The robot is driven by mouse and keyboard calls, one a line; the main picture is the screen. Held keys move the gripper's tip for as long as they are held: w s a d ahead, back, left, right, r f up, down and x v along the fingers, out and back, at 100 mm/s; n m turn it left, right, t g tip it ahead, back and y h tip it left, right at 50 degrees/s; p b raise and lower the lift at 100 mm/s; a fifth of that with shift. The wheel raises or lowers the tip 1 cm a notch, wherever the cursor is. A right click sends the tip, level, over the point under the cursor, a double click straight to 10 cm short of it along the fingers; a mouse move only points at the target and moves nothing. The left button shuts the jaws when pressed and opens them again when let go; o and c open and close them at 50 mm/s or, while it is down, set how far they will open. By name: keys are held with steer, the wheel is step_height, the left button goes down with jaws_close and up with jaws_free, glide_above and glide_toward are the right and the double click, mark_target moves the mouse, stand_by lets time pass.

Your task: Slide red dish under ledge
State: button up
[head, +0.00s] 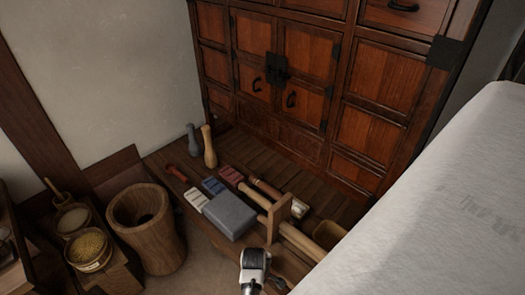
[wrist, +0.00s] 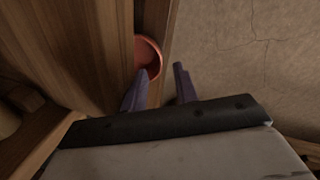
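The red dish (wrist: 150,56) shows in the wrist view, near a narrow wooden strip with an edge. Its left side is cut off by a broad brown wooden board (wrist: 85,45), which may be the ledge; I cannot tell how far the dish is beneath it. My gripper (wrist: 160,70) is open, with two purple fingers apart. The left finger overlaps the dish's lower part in the picture; the right finger is right of the dish. Contact cannot be told. In the head view I see only my white wrist (head: 255,268); the dish and fingertips are not visible there.
In the head view, a low slatted bench holds a grey block (head: 230,214), wooden tools and small bars. A wooden mortar (head: 147,228) and grain bowl (head: 88,250) stand left. A cabinet (head: 300,70) closes the back. A pale cracked surface (wrist: 240,50) lies right of the dish.

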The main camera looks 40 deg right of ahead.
steer(key=shift+x, duration=2.45)
jaws_close()
